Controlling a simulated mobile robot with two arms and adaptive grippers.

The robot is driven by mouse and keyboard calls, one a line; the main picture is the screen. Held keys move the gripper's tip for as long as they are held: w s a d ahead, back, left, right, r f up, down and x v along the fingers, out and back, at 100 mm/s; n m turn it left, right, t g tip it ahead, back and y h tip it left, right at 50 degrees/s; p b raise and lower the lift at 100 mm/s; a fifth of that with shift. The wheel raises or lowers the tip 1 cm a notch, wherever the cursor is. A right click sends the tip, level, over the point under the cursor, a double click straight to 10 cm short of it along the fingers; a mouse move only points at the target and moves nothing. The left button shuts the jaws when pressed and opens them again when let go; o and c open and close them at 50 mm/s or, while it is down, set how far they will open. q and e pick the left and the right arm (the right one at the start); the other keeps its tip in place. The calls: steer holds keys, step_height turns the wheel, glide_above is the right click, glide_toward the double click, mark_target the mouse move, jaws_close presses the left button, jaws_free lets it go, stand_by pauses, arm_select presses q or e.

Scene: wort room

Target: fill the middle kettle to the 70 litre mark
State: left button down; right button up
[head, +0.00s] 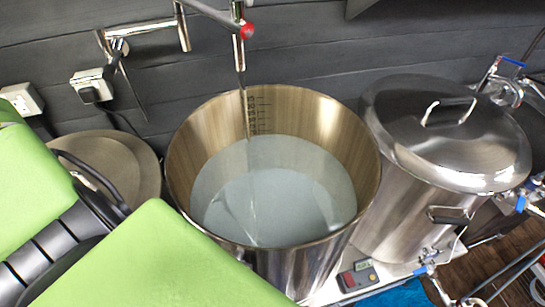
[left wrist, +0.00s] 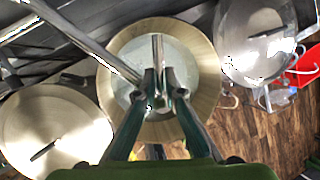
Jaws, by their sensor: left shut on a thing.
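The middle kettle (head: 335,120) is open, with pale water (head: 270,165) inside. Dark scale marks (head: 258,112) run up its back inner wall; the water surface is just below the lowest marks I see, and their numbers are too small to read. A steel spout (head: 239,52) with a red knob (head: 247,31) hangs above the back rim, and a thin streak like running water drops from it. In the left wrist view my left gripper (left wrist: 160,98) is shut on a metal part of the tap above the kettle (left wrist: 207,80); its exact shape is unclear. My right gripper is out of view.
A lidded steel kettle (head: 440,135) stands close on the right, and a round-lidded one (head: 118,150) on the left. A small scale-like display (head: 358,276) sits below. Sockets (head: 92,84) and a swivel pipe (head: 150,28) are on the dark wall.

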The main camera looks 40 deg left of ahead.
arm_select(q)
steer(key=shift+s+a+f+n+y+b, duration=0.15)
steer(key=shift+n+y+b, duration=0.25)
steer(key=shift+n+b, duration=0.45)
steer(key=shift+s+a+n+y+b, duration=0.15)
steer(key=shift+n+y+b, duration=0.25)
steer(key=shift+n+b, duration=0.35)
steer(key=shift+r+n+g, duration=0.2)
steer(key=shift+n+g, duration=0.1)
steer(key=shift+n, duration=0.4)
steer(key=shift+s+a, duration=0.1)
stand_by(5.6)
